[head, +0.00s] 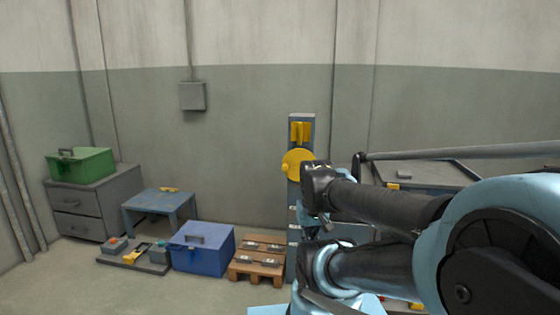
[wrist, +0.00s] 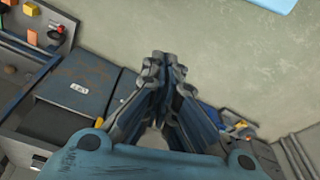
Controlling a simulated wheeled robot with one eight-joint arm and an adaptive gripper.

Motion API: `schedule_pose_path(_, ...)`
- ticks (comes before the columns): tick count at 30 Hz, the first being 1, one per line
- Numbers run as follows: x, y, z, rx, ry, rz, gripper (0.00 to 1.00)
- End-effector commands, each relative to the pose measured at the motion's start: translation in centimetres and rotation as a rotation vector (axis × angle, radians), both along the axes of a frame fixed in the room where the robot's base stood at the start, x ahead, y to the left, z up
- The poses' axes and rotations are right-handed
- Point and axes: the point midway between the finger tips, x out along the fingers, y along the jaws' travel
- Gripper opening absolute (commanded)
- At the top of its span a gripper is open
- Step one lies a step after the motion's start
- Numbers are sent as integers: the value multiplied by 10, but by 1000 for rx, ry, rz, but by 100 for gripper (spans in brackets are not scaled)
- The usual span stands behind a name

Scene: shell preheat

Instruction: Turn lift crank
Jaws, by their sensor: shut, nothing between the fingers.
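A grey upright post (head: 293,205) stands against the back wall in the head view. A yellow disc (head: 294,164), which looks like the crank wheel, is on its front, with a yellow bracket (head: 300,131) above it. My dark arm link covers the disc's right edge, and I cannot make out a crank handle. In the wrist view my gripper (wrist: 163,60) has its fingers together with nothing between them. The disc and post are not recognisable in the wrist view. I cannot tell the gripper's distance from the disc.
A workbench (head: 440,172) with a rail stands behind my arm at right. A wooden pallet (head: 257,270), a blue box (head: 203,258), a blue stool (head: 160,205) and a drawer cabinet (head: 95,215) with a green box (head: 80,165) line the wall.

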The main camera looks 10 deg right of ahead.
Motion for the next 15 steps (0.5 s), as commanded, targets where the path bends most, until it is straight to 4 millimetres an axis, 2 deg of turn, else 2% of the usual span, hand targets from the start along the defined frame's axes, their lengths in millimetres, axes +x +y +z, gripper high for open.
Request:
schedule_pose_path(5, 0, 0, 0, 0, 0, 0, 0)
schedule_pose_path(8, -6, -1, 7, -3, -13, -2, 0)
schedule_pose_path(11, 4, -3, 17, -18, -20, -9, 0)
schedule_pose_path(15, 35, -10, 42, -60, -42, -35, 0)
